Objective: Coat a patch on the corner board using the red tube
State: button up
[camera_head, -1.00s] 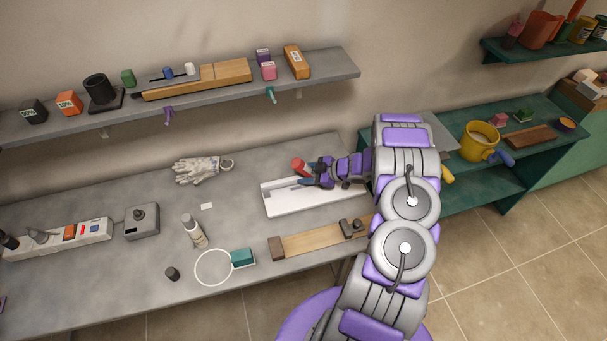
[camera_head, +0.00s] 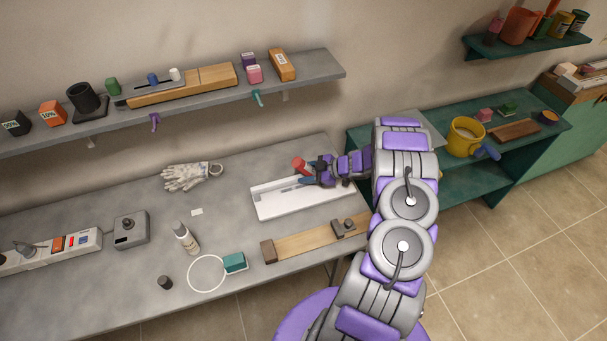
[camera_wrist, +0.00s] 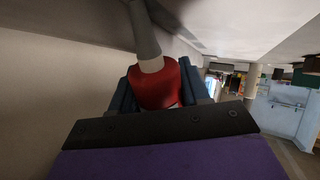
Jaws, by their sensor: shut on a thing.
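My gripper (camera_head: 310,181) is shut on the red tube (camera_head: 301,165) above the long white tray (camera_head: 310,204) on the grey bench. In the wrist view the red tube (camera_wrist: 157,88) sits between the dark blue fingers, with a pale neck and a grey nozzle pointing to the top of the picture. In the head view only its red part shows clearly; the fingers hide the rest. I cannot tell which surface is the corner board. A grey panel (camera_head: 430,125) stands partly hidden behind my arm at the green bench.
A wooden strip with dark blocks (camera_head: 310,241), a white bottle (camera_head: 187,238), a ring (camera_head: 207,274) and gloves (camera_head: 190,177) lie on the grey bench. A shelf (camera_head: 315,73) runs above. The tiled floor at right is clear.

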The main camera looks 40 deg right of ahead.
jog(key=shift+s+d, duration=0.25)
jog(key=shift+d, duration=0.35)
jog(key=shift+s+d, duration=0.2)
jog(key=shift+d, duration=0.4)
jog(key=shift+a, duration=0.1)
